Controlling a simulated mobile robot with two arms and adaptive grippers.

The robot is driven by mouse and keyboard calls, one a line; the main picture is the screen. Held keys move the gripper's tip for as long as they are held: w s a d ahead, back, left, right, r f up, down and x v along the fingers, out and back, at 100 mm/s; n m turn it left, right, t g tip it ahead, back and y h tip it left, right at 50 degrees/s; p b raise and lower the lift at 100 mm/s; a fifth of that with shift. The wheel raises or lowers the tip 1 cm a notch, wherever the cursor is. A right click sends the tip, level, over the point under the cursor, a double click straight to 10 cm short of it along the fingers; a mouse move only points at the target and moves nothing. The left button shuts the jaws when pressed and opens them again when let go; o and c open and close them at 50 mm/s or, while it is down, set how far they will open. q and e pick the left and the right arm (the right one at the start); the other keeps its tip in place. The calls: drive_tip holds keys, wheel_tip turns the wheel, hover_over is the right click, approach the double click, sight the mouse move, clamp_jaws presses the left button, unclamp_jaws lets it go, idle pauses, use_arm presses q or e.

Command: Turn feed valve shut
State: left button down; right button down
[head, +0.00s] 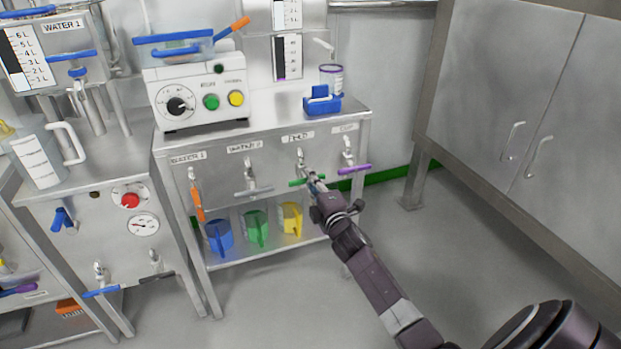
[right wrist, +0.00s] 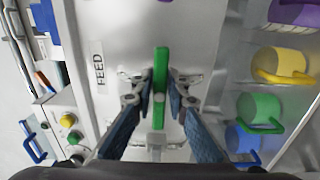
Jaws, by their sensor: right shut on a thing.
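The feed valve's green handle (head: 307,180) is on the front panel of the steel bench, under the FEED label (head: 297,136). In the head view the handle lies roughly level, across its tap. My right gripper (head: 316,186) reaches it from the front right and partly hides it. In the right wrist view the green handle (right wrist: 161,85) stands lengthwise between the two fingers of my right gripper (right wrist: 161,88), which is shut on its middle part. The FEED label also shows there (right wrist: 99,69), left of the handle. My left gripper is not in view.
Neighbouring valves have an orange handle (head: 197,202), a grey handle (head: 254,192) and a purple handle (head: 354,169) close to the right. Blue, green and yellow (head: 291,218) jugs stand on the shelf below. A control box (head: 200,95) sits on top. Floor is clear at the front.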

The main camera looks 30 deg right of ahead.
drive_tip(key=shift+d, duration=0.1)
idle(0.3)
drive_tip(key=c, duration=1.9)
unclamp_jaws()
drive_tip(key=v, duration=1.2)
